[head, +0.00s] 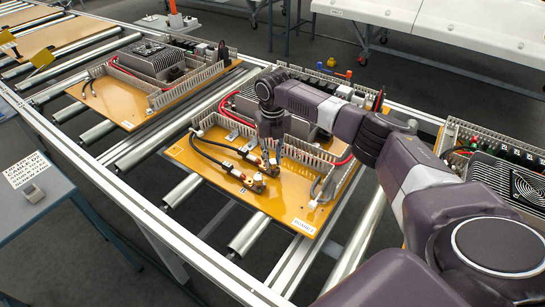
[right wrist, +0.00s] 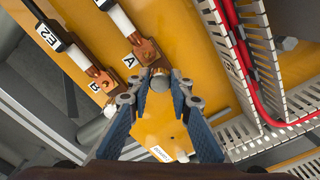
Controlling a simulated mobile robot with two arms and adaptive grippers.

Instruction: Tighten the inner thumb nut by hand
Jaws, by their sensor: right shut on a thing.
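An orange-yellow panel (head: 200,160) lies on the roller conveyor. It carries two copper lugs on black cables, side by side. In the right wrist view, one lug (right wrist: 147,52) is by the label A and the other lug (right wrist: 105,82) is by a second label. My right gripper (head: 270,154) reaches down over the lug nearer the duct. In the right wrist view its blue-grey fingers (right wrist: 160,86) are shut on the round-topped inner thumb nut (right wrist: 159,81), at the end of the lug by label A. The nut's lower part is hidden. My left gripper is not in view.
Slotted grey wiring duct (head: 240,134) and red cables (right wrist: 247,60) run close beside the lugs. Another panel (head: 120,100) with a finned block lies to the left, and a further unit with a fan (head: 525,188) stands at the right. A side table (head: 60,195) is at the left edge.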

